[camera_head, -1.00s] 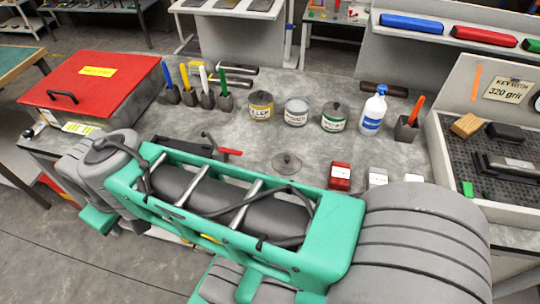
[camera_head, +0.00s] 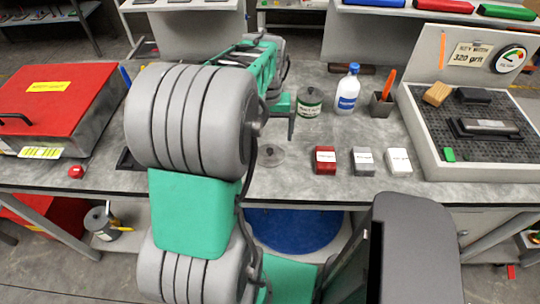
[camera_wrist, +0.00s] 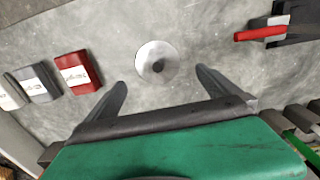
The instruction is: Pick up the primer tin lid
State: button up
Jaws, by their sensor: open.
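The primer tin lid (camera_head: 270,156) is a round grey metal disc with a dark knob, lying flat on the grey bench in the head view. It also shows in the wrist view (camera_wrist: 146,58), just beyond my fingertips and roughly centred between them. My gripper (camera_wrist: 162,82) is open and empty, its two dark fingers apart on either side of the lid's line. I cannot tell its height above the bench. A tin with a green label (camera_head: 309,104) stands behind the lid, its label too small to read surely.
Red (camera_head: 325,161), grey (camera_head: 363,162) and white (camera_head: 397,162) boxes stand right of the lid. A white-and-blue bottle (camera_head: 347,90) stands behind. A red-handled tool (camera_wrist: 258,34) lies on the lid's other side. Bench around the lid is clear.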

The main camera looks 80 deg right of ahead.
aim_at(270, 150)
jog(key=f+p, duration=0.1)
jog(key=f, duration=0.3)
jog(key=f+p, duration=0.1)
jog(key=f, duration=0.3)
jog(key=shift+s, duration=0.2)
jog(key=c, duration=1.2)
